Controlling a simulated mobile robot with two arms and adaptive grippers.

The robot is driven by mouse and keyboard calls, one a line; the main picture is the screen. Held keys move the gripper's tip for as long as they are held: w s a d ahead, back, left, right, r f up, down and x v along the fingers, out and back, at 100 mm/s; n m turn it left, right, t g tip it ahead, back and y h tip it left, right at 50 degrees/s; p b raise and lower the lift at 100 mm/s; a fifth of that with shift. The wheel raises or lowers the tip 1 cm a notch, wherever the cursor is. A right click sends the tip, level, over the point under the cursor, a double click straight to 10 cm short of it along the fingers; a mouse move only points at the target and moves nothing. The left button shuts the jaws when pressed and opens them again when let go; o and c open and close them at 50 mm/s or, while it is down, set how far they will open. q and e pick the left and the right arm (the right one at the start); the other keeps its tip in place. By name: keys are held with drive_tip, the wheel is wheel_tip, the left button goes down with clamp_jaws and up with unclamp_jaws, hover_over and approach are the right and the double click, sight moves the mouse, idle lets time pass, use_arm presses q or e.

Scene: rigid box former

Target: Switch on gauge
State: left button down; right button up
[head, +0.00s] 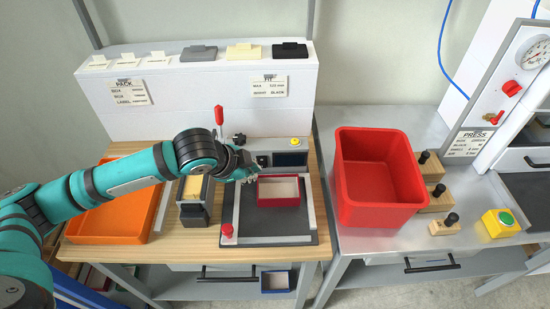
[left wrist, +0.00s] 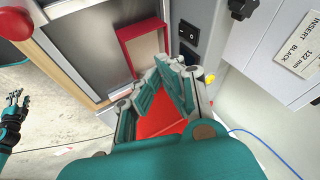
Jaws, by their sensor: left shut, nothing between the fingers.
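A grey gauge unit with a dark display (head: 290,159) stands at the back of the wooden bench, under the white FIT panel. A black rocker switch (head: 263,160) sits left of the display; it also shows in the left wrist view (left wrist: 190,32). The display looks dark. My left gripper (head: 246,172) is shut and empty, in front of the unit and just left of the red frame. In the left wrist view its fingertips (left wrist: 176,66) are near the switch face; I cannot tell if they touch. What seems my right gripper (left wrist: 15,112) shows small at the left edge.
A red rectangular frame (head: 300,190) lies on the dark fixture plate (head: 262,222), close to my gripper. A red knob (head: 227,230) stands at its front corner, and a red-handled lever (head: 219,116) behind. A red bin (head: 376,207) is right; an orange tray (head: 105,227) is left.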

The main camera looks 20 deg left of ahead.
sight(262, 163)
use_arm(q)
drive_tip(key=x, duration=0.3)
drive_tip(key=p+x, duration=0.1)
drive_tip(key=x, duration=0.2)
drive_tip(key=shift+s+f, duration=0.2)
drive_tip(key=shift+f, duration=0.05)
drive_tip(key=p+x, duration=0.1)
drive_tip(key=x, duration=0.2)
drive_tip(key=shift+w, duration=0.2)
drive_tip(key=shift+w+a+p, duration=0.2)
drive_tip(key=shift+w+p, duration=0.05)
drive_tip(key=shift+w, duration=0.3)
drive_tip(key=shift+w+a+p, duration=0.15)
drive_tip(key=shift+w+p, duration=0.05)
drive_tip(key=shift+w, duration=0.35)
drive_tip(key=shift+w+a+f, duration=0.1)
drive_tip(key=shift+w+a, duration=0.1)
drive_tip(key=shift+w, duration=0.35)
use_arm(e)
drive_tip(key=shift+g, duration=0.3)
drive_tip(key=s+r, duration=0.2)
drive_tip(key=s, duration=0.1)
drive_tip(key=s+a+r, duration=0.1)
drive_tip(key=s, duration=0.1)
drive_tip(key=shift+w, duration=0.1)
